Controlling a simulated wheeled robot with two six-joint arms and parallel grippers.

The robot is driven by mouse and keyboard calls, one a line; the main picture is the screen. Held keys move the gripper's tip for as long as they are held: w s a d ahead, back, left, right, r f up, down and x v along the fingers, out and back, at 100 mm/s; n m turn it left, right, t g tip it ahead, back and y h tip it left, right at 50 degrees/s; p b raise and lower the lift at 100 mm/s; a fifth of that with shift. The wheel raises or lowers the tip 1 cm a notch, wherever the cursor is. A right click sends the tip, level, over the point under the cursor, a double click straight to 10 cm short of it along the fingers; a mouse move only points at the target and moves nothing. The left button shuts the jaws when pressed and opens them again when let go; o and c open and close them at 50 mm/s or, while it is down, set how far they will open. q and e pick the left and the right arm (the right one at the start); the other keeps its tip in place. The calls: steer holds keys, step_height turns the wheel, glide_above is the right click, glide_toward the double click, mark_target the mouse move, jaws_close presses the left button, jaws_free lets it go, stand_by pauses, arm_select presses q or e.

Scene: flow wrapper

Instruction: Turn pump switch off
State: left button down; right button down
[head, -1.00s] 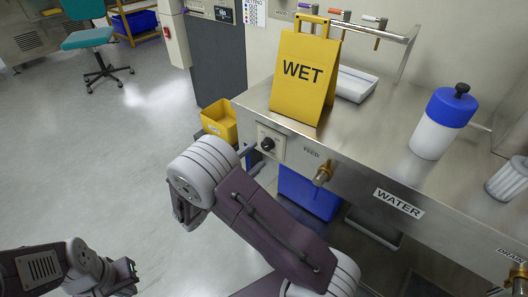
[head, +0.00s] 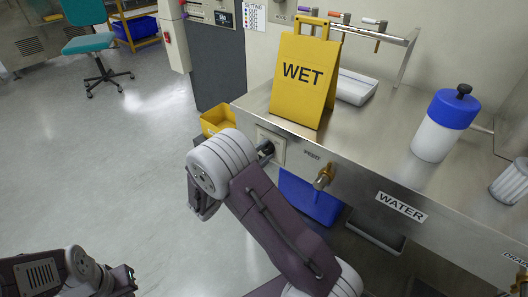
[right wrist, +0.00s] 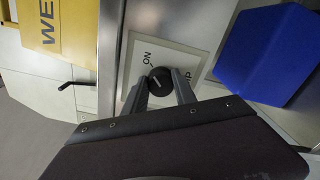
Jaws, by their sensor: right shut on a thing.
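The pump switch is a black round knob (right wrist: 160,80) on a pale square plate (right wrist: 192,58) marked "ON" in the right wrist view. The knob has a light pointer line that slants towards the lower left of that view. In the head view the plate (head: 279,150) sits on the front of the steel counter, partly behind my right arm. My right gripper (right wrist: 160,88) is shut on the knob, one finger on each side. My left gripper (head: 128,280) is low at the left of the head view, away from the switch; its jaw opening is unclear.
A yellow "WET" sign (head: 303,75) stands on the counter (head: 375,135) above the switch. A brass tap (head: 323,177) is right of it, with a blue bin (head: 310,198) below. A yellow bin (head: 216,120) is behind my arm.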

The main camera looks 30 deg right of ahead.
steer(key=shift+r+n+p, duration=0.15)
steer(key=shift+n+p, duration=0.15)
steer(key=shift+p, duration=0.15)
steer(key=n+p, duration=0.8)
steer(key=p, duration=0.1)
steer(key=shift+w+r+n, duration=0.15)
steer(key=shift+r+n, duration=0.05)
steer(key=shift+n, duration=0.1)
steer(key=n+p, duration=0.3)
steer(key=n, duration=0.1)
steer(key=shift+a, duration=0.1)
steer(key=shift+w+f+n+p, duration=0.1)
steer(key=shift+n+p, duration=0.45)
steer(key=shift+n, duration=0.55)
steer(key=shift+w+f+n+p, duration=0.1)
steer(key=shift+n+p, duration=0.45)
steer(key=shift+n, duration=0.85)
steer(key=c, duration=1)
jaws_free()
